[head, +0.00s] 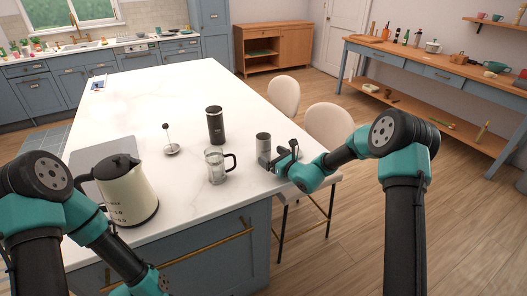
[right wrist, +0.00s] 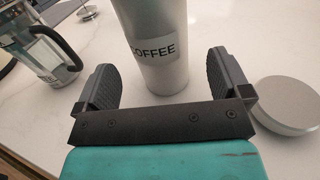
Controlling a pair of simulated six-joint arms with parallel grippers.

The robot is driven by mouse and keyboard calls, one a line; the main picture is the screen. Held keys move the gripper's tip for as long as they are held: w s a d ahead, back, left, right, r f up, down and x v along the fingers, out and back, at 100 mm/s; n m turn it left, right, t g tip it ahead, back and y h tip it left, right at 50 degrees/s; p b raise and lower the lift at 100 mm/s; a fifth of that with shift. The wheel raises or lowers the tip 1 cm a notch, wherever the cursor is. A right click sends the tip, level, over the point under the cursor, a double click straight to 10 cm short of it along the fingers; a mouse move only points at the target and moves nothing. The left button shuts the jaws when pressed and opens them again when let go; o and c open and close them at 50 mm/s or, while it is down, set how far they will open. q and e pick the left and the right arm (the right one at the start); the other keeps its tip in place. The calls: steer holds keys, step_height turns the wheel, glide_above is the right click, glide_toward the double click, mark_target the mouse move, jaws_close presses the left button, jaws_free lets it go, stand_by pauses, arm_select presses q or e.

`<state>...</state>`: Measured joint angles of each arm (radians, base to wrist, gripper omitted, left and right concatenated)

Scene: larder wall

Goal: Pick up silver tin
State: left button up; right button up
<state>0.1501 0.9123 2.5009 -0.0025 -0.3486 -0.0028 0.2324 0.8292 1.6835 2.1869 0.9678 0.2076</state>
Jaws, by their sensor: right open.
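The silver tin (head: 263,144) stands upright on the white island top near its right edge. My right gripper (head: 279,158) is low over the counter at the tin's right side. In the wrist view its open fingers (right wrist: 162,78) stand to either side of the tin's lower part, with visible gaps. My left arm shows at the lower left, but its gripper is out of view.
A round silver lid (right wrist: 287,104) lies beside the right finger. A glass press jug (head: 215,166), its plunger (head: 170,149), a dark canister (head: 215,126) and a cream kettle (head: 125,192) stand on the island (head: 150,90). The far half is mostly clear.

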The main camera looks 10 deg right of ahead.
mark_target(268, 154)
steer(key=shift+x, duration=2.6)
steer(key=shift+c, duration=0.2)
steer(key=c, duration=1.1)
